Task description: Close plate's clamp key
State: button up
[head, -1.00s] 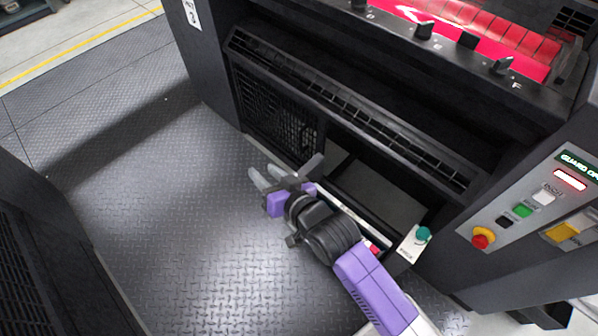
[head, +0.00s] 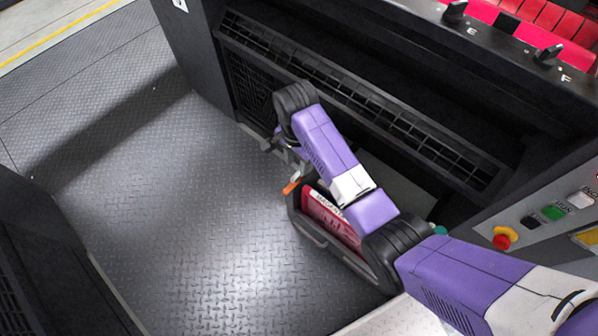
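My gripper (head: 283,150) is low in front of the machine's lower opening, at the left end of a dark frame. My own arm hides most of it, and I cannot tell whether its fingers are open or shut. A small orange lever-like part (head: 292,185) shows just below the gripper, at the frame's upper left corner; I cannot tell whether it is the clamp key. The dark rounded frame (head: 322,241) stands tilted at the opening and holds a red panel (head: 330,216) with a white label. No plate is clearly recognisable.
A grey control panel (head: 520,226) with a red-and-yellow stop button (head: 504,237) and a green button (head: 554,212) is at right. A teal knob (head: 440,230) is partly hidden behind my arm. A slotted black bar (head: 400,135) overhangs the opening. The diamond-plate floor (head: 170,210) is clear at left.

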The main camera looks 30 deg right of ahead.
aim_at(297, 175)
notch_tip(297, 175, down, 8)
jog(key=shift+r+b, duration=0.1)
jog(key=shift+b, duration=1.05)
grip_shut()
